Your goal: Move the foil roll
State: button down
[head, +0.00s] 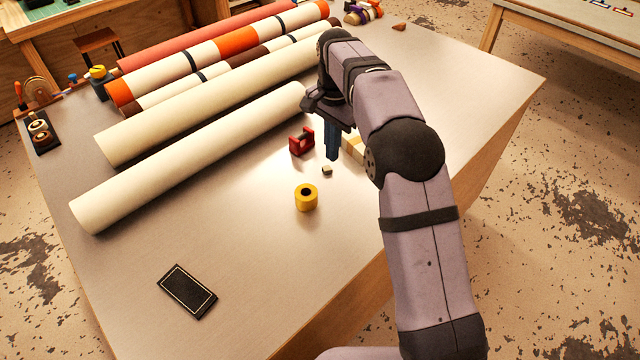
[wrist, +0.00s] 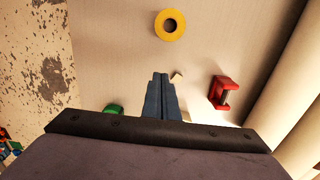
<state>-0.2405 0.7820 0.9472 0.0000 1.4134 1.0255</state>
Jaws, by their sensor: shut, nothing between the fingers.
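A short yellow roll (head: 306,197) with a dark round hole stands on the table; it is the likeliest foil roll, and it also shows at the top of the wrist view (wrist: 170,25). My gripper (head: 332,156) points down over the table, behind and to the right of the yellow roll in the head view, apart from it. Its blue fingers are together and empty, as the wrist view (wrist: 161,77) also shows. A dark rectangular pad (head: 188,290) with a pale outline lies flat near the front of the table.
A red bracket-like object (head: 302,142) and a small beige block (head: 327,170) are close to my fingers. Pale blocks (head: 354,147) sit partly behind my arm. Long cream rolls (head: 190,160) and striped rolls fill the far left. The table between yellow roll and pad is clear.

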jog(key=shift+f, duration=0.1)
notch_tip(320, 180, down, 9)
jog(key=p, duration=0.2)
jog(key=shift+f+p, duration=0.1)
jog(key=shift+p, duration=0.3)
jog(key=shift+s+a+f+p, duration=0.15)
jog(key=shift+s+a+p, duration=0.05)
jog(key=shift+a+p, duration=0.15)
jog(key=shift+s+a+p, duration=0.65)
jog(key=shift+s+a, duration=0.2)
jog(key=shift+s, duration=0.15)
jog(key=shift+s+a+f, duration=0.15)
jog(key=shift+s+a, duration=0.05)
jog(key=shift+a, duration=0.05)
jog(key=s+a+b, duration=0.1)
jog(key=s+a, duration=1.3)
jog(key=shift+s+a, duration=0.25)
jog(key=shift+w+d, duration=0.1)
jog(key=shift+d, duration=0.05)
